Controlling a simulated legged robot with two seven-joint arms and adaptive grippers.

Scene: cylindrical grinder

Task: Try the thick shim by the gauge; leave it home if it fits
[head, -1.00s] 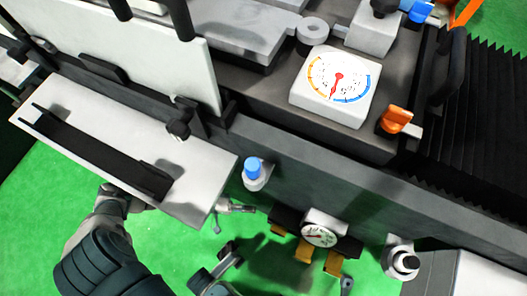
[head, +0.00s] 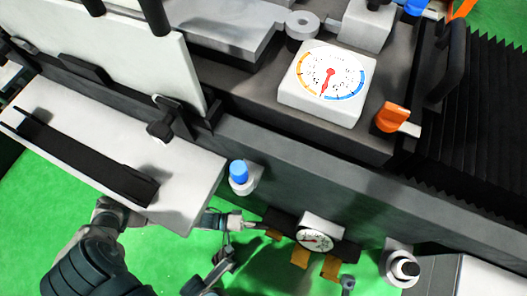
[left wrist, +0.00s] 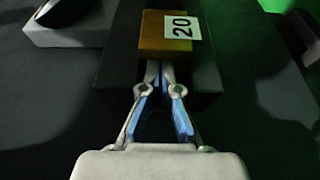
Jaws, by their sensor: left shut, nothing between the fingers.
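My left gripper (head: 245,224) reaches past the white tray's lower right corner, beside a dark rack holding ochre shims. In the head view the nearest ochre shim (head: 273,235) is just right of the fingertips; two more, a middle one (head: 300,257) and a right one (head: 330,266), jut from the rack. A small dial gauge (head: 315,239) sits at the rack.
A white tray (head: 190,165) with a black bar overhangs my left wrist. A blue button (head: 239,171) stands above the gripper. A larger dial (head: 328,80) and an orange knob (head: 392,117) are on the machine.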

